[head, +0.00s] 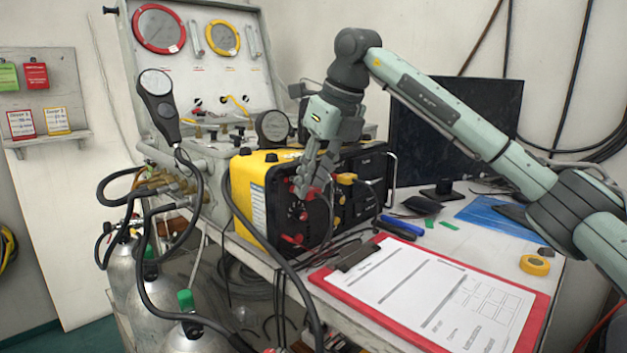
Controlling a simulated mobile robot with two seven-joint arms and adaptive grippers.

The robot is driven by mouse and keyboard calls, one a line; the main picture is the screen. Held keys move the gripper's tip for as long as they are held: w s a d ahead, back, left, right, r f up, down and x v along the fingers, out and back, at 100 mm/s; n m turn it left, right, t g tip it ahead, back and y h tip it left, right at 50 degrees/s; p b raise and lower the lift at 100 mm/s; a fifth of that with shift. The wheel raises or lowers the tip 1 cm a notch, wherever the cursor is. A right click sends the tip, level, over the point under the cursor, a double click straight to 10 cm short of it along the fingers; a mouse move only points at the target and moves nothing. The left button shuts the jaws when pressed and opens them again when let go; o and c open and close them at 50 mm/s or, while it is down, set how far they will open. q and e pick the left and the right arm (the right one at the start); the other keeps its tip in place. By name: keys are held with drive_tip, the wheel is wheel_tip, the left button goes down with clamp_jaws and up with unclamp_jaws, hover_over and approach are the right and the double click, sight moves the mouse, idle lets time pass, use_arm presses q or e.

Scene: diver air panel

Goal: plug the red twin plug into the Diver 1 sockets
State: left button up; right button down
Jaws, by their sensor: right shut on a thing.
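The yellow and black box (262,200) stands on the left part of the table, its black front panel bearing red fittings on the left and yellow fittings (346,179) on the right. My right gripper (306,186) reaches down to the upper left of this panel. It is shut on the red twin plug (314,193), which is mostly hidden by the fingers. The plug is at or very near the panel; I cannot tell whether it is seated. The Diver 1 sockets are hidden or too small to make out. My left gripper is not in view.
A red clipboard (324,282) with papers lies in front. A yellow tape roll (535,265), a blue-handled tool (402,226) and a monitor (455,115) are to the right. A gauge panel (216,80) stands behind; black hoses and cylinders (160,290) are at left.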

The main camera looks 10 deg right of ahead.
drive_tip(key=shift+w+a, duration=0.15)
drive_tip(key=shift+w, duration=0.05)
idle(0.5)
drive_tip(key=c, duration=1.1)
unclamp_jaws()
